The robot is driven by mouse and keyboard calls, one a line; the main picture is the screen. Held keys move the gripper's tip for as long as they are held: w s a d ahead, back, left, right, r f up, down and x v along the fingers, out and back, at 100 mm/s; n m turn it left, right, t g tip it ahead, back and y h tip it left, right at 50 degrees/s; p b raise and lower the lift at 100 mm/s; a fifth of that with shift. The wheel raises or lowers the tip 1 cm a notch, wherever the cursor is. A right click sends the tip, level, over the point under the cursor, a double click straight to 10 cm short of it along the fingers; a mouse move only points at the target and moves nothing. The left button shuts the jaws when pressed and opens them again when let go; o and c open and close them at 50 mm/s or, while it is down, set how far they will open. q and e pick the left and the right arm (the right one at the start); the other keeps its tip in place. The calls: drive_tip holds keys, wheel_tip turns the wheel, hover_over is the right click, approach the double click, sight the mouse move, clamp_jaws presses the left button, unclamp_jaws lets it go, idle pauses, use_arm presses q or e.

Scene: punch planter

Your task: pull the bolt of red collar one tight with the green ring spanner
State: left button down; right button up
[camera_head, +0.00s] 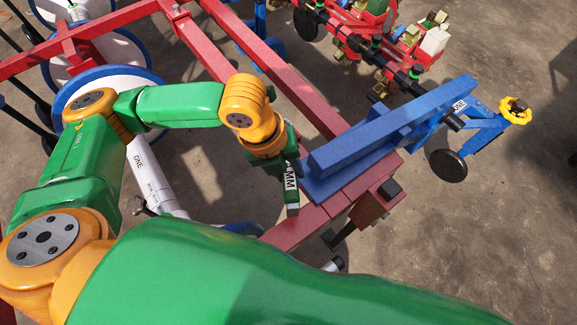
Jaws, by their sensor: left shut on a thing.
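My left gripper (284,168) is at the end of the green and orange arm, above the red frame bars. It is shut on a narrow dark and green piece with a white label ending in "MM", which looks like the green ring spanner (293,199). The spanner hangs down beside the left end of a blue beam. Its ring cannot be made out. A red block (370,211) with a dark square head (390,188) sits at the near side of the red bar. I cannot tell whether it is red collar one. My right gripper is not in view.
The blue beam (380,130) lies across the red bars (305,90), close to my left gripper. A white tube marked "ONE" (150,175) stands at left. A yellow handwheel (515,111) and black wheel (448,165) are at right. Bare ground (480,240) lies at lower right.

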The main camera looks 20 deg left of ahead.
use_arm(q)
drive_tip(key=shift+f+b, duration=0.55)
drive_tip(key=shift+f, duration=0.5)
